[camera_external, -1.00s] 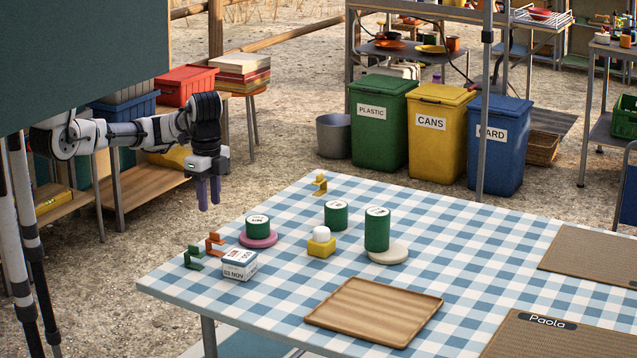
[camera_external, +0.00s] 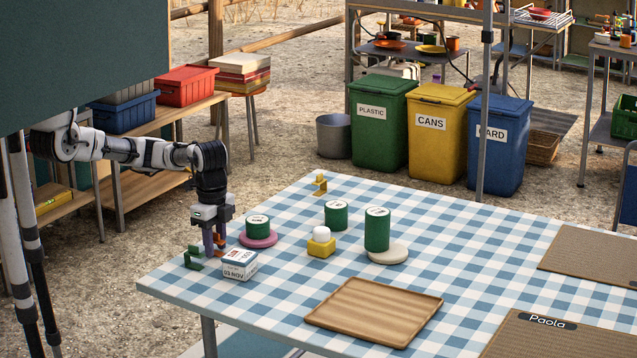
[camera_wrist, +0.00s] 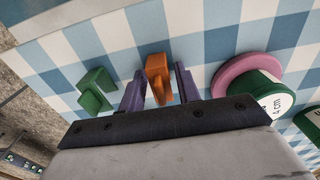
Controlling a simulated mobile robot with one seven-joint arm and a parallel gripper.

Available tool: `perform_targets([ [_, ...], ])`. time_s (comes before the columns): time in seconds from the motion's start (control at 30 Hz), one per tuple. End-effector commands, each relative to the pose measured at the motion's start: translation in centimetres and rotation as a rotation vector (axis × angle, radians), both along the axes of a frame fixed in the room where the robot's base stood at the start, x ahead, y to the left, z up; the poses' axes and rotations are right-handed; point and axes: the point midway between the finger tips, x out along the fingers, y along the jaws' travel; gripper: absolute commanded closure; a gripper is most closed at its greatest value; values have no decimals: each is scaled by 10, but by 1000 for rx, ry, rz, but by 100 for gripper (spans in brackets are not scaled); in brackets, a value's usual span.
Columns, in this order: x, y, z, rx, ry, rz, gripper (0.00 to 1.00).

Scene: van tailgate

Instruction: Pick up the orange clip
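The orange clip (camera_wrist: 158,77) stands on the checked tablecloth between the two purple fingers of my gripper (camera_wrist: 160,88) in the wrist view. A gap shows on each side of it, so my gripper is open around the clip and apart from it. In the external view my gripper (camera_external: 214,248) points down at the table's left edge. Its fingers hide most of the orange clip (camera_external: 221,239), and only a little orange shows beside them.
A green clip (camera_external: 193,259) stands just left of my gripper. A white date box (camera_external: 239,266) is close in front, and a green can on a pink disc (camera_external: 258,240) is to the right. A wooden tray (camera_external: 373,312) lies farther right.

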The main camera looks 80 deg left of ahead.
Motion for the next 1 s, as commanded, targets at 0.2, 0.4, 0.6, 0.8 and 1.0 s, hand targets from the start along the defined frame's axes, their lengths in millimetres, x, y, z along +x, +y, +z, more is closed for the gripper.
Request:
perform_targets([
  [0.2, 0, 0, 0, 0, 0, 0, 82],
  [0.4, 0, 0, 1, 0, 0, 0, 100],
  [0.6, 0, 0, 1, 1, -1, 0, 100],
  [0.8, 0, 0, 14, 0, -1, -1, 100],
  [1.0, 1, -1, 58, -1, -5, -2, 100],
])
